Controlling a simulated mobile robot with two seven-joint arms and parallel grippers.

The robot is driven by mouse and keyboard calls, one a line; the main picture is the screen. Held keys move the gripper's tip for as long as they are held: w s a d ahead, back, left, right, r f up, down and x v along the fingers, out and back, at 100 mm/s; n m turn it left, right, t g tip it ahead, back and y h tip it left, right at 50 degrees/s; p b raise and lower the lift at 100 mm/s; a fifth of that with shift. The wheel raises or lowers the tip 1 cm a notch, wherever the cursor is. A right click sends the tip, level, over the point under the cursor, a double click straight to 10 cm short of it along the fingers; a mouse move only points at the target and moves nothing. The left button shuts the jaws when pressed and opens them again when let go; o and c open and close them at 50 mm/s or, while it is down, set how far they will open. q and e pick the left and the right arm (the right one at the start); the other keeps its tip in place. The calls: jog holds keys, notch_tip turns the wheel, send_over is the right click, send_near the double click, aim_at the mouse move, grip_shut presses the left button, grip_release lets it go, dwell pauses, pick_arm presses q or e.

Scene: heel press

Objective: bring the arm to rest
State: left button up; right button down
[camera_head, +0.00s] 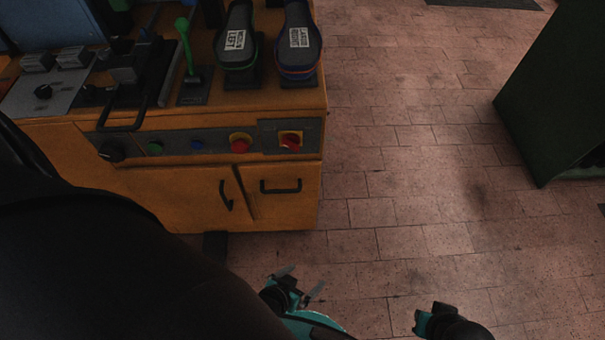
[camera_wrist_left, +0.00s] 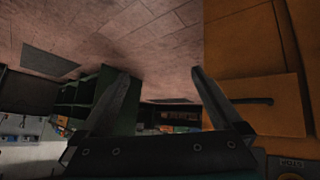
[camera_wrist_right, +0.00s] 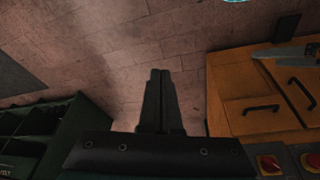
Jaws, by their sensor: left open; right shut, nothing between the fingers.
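My left gripper (camera_head: 300,283) is low in the head view, over the floor in front of the orange cabinet's right end. Its two grey fingers are spread and nothing is between them. The left wrist view shows the same open gripper (camera_wrist_left: 163,74), with floor and a dark green shelf unit beyond its fingers. In the right wrist view my right gripper (camera_wrist_right: 160,72) has its fingers together and empty, pointing over bare floor. In the head view only a dark and teal part of the right arm shows at the bottom edge; its fingers cannot be made out.
The orange cabinet (camera_head: 185,200) carries knobs, red buttons (camera_head: 240,143), a green lever (camera_head: 184,42) and two dark shoe-shaped forms (camera_head: 297,38) on top. A dark green unit (camera_head: 555,95) stands at the right. The tiled floor (camera_head: 410,210) between them is clear.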

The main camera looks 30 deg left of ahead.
pick_arm(q)
jog(key=shift+s+f, duration=0.1)
jog(key=shift+s, duration=0.1)
dwell(0.4)
pick_arm(e)
jog(key=s+d+f+g, duration=0.1)
jog(key=s+f, duration=0.3)
jog(key=f, duration=0.4)
jog(key=s+f, duration=0.3)
jog(key=f, duration=0.5)
pick_arm(q)
jog(key=s+a+f+m+g+y, duration=0.1)
jog(key=s+a+f+g, duration=0.2)
jog(key=s, duration=0.5)
jog(key=s+a+f+m+g+y, duration=0.1)
jog(key=s+a+f+g, duration=0.3)
jog(key=s, duration=0.5)
notch_tip(320, 180, down, 2)
jog(key=shift+a+f+m, duration=0.2)
jog(key=shift+a+m, duration=0.1)
jog(key=shift+a, duration=0.25)
pick_arm(e)
jog(key=s+d+f, duration=0.1)
jog(key=s+f, duration=0.3)
jog(key=s, duration=0.2)
jog(key=s+d+f+g, duration=0.1)
jog(key=s+f, duration=0.2)
jog(key=s, duration=0.3)
jog(key=shift+s+d+f, duration=0.15)
jog(key=shift+f, duration=0.25)
